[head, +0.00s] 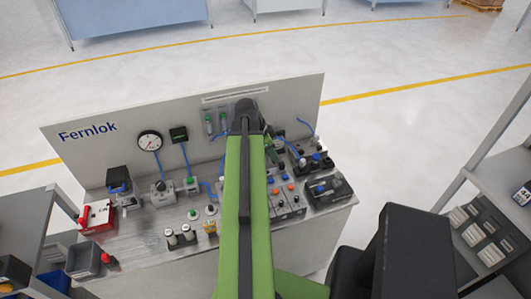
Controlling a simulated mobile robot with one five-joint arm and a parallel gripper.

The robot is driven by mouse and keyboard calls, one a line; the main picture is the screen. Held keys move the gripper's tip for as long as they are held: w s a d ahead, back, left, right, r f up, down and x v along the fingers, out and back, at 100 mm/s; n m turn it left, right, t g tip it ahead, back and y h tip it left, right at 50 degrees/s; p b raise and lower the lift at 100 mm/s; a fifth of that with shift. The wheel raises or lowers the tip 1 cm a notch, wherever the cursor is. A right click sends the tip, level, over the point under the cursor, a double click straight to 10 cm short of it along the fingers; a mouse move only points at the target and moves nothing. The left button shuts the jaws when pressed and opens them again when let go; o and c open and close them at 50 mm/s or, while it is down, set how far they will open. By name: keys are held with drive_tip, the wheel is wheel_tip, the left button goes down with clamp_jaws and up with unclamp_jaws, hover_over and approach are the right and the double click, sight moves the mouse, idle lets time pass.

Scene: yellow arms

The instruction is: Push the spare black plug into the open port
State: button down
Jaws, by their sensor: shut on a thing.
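My green arm reaches away over the bench in the head view, and its dark wrist is near the back panel. My gripper (271,149) shows only in part beside the arm's far end, low over the bench. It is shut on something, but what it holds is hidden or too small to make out. I cannot pick out the spare black plug. Small green-topped fittings (209,122) sit on the back panel left of my wrist. I cannot tell which port is open; my arm covers the middle of the bench.
The back panel (85,155) carries a round gauge (149,142) and blue hoses. A red box (96,217) and grey bin (83,262) stand at left. Shelves (481,240) stand at far right. Open floor lies behind the panel.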

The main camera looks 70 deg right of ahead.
drive_tip(key=w+f+b, duration=0.1)
drive_tip(key=f+b, duration=0.2)
drive_tip(key=f, duration=0.1)
drive_tip(key=w+f+b, duration=0.1)
drive_tip(key=f+b, duration=0.1)
drive_tip(key=shift+w+b, duration=0.35)
drive_tip(key=shift+f+b, duration=1)
drive_tip(key=shift+b, duration=0.05)
idle(0.6)
drive_tip(key=c, duration=1.2)
unclamp_jaws()
drive_tip(key=shift+r, duration=0.15)
